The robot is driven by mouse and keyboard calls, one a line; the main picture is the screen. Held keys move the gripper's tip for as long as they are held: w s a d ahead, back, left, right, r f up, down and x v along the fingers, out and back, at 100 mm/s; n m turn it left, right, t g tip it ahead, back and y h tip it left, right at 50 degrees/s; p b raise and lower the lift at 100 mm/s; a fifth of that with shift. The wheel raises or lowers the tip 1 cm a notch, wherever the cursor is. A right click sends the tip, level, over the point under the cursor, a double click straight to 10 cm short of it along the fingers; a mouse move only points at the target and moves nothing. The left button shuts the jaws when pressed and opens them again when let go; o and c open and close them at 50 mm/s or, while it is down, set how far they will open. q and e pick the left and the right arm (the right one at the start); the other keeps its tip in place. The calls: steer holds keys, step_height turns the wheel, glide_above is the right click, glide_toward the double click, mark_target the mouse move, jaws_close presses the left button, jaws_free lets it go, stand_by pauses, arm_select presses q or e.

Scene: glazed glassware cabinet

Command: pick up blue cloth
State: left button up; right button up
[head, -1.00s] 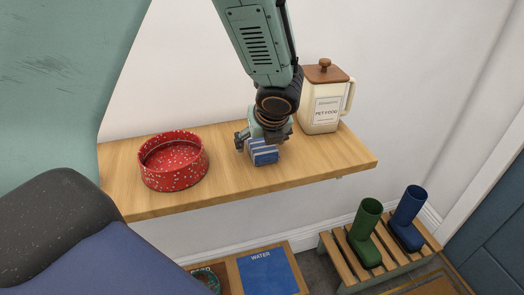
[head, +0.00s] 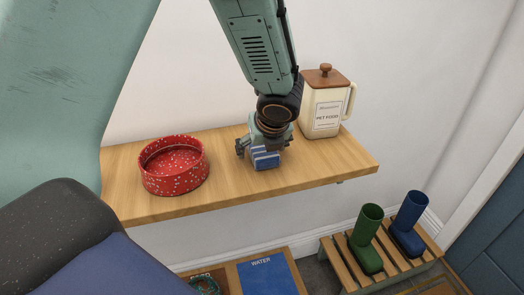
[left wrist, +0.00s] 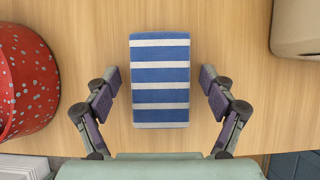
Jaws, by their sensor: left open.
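The blue cloth (head: 265,160) with white stripes lies as a folded block on the wooden shelf. In the left wrist view the cloth (left wrist: 160,80) is upright in the picture, centred between the fingers. My left gripper (head: 259,154) points down over the cloth in the head view, its body hiding the cloth's back part. In the left wrist view my left gripper (left wrist: 160,95) is open, one finger on each side of the cloth, with a gap of bare wood on both sides. My right gripper is not in view.
A red speckled bowl (head: 174,182) stands on the shelf (head: 310,168) to the left. A cream pet food jar (head: 322,118) with a wooden lid stands at the back right. Below are green and blue boots on a slatted rack (head: 395,262) and a blue mat marked WATER.

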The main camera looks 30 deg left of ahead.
mark_target(262, 146)
arm_select(q)
steer(key=shift+w+f, duration=0.1)
steer(key=c, duration=1.3)
step_height(262, 146, up, 9)
steer(key=p, duration=0.5)
steer(key=shift+r, duration=0.2)
steer(key=shift+r+p, duration=0.4)
steer(key=shift+r, duration=0.2)
